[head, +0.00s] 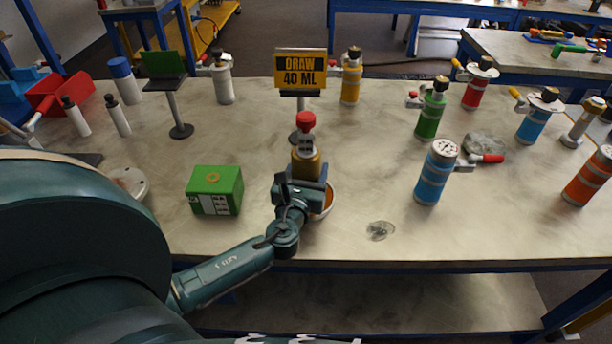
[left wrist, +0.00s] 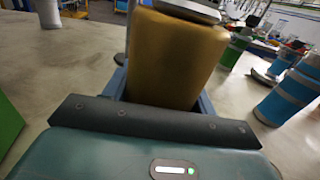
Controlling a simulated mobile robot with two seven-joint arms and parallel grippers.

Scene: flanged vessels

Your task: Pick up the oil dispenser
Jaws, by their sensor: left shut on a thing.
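The oil dispenser, an amber bottle (head: 306,164) with a grey neck and a red cap, stands upright near the middle of the table. Its amber body (left wrist: 172,55) fills the centre of the left wrist view, with its top cut off. My left gripper (head: 308,183) is shut on the lower part of the amber body, with a blue finger on each side. The gripper hides the bottle's base, so I cannot tell whether it touches the table. My right gripper is not in view.
An orange-lined round dish (head: 329,199) is partly hidden beside the gripper. A green box (head: 214,190) stands to the left. A yellow "DRAW 40 ML" sign (head: 300,73) stands behind. Several flanged vessels, including a blue one (head: 435,175), stand right. The front middle is mostly clear.

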